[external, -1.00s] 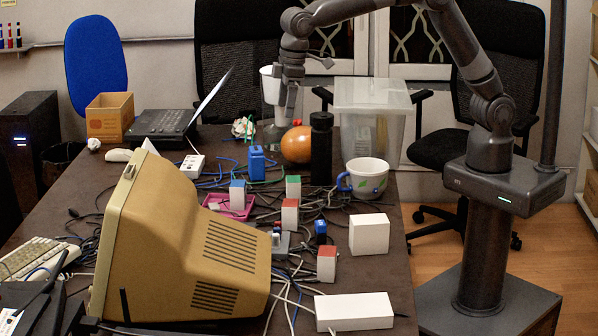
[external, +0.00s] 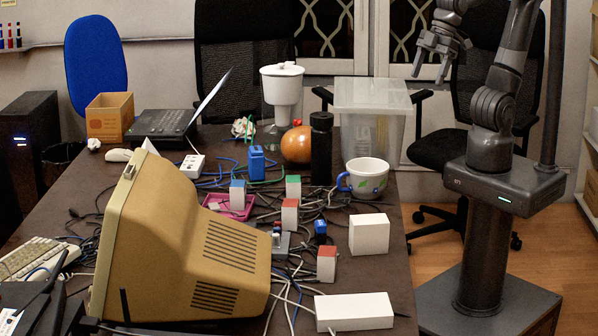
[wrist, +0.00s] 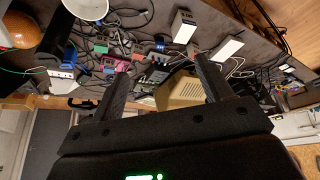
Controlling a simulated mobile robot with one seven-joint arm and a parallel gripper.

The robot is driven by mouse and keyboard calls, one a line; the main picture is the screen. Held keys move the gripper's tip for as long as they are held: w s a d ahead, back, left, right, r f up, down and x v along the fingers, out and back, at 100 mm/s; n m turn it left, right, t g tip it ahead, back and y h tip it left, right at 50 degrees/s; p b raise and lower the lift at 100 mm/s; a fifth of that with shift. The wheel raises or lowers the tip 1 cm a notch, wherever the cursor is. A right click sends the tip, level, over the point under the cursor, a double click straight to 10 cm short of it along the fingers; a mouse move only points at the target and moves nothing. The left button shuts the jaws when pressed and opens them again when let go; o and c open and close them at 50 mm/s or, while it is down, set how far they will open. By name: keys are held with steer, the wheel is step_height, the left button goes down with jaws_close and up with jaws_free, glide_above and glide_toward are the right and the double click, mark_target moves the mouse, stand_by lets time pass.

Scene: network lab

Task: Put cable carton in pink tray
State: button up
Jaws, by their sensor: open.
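The pink tray (external: 247,205) lies on the dark table behind the beige monitor, among cables. A small white carton with a blue top (external: 237,194) stands at the tray; I cannot tell whether it is inside. Other small cartons stand nearby: a green-topped one (external: 293,188), a red-topped one (external: 289,214) and another red-topped one (external: 327,263). I cannot tell which is the cable carton. My gripper (external: 431,78) is open and empty, high beyond the table's right side. In the wrist view its fingers (wrist: 158,90) are apart, and the pink tray (wrist: 102,48) shows beyond them.
The beige monitor (external: 190,235) fills the front left. White boxes (external: 369,234) (external: 354,312), a mug (external: 366,178), a black bottle (external: 321,148), an orange ball (external: 297,145) and a white-topped container (external: 282,90) stand around. A clear bin (external: 372,110) is behind. Cables cover the middle.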

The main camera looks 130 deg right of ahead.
steer(key=s+a+f+n, duration=0.1)
steer(key=s+a+f, duration=0.1)
steer(key=s, duration=0.4)
steer(key=shift+s+f+t+y, duration=0.3)
steer(key=shift+f+t, duration=0.1)
steer(key=shift+f, duration=0.45)
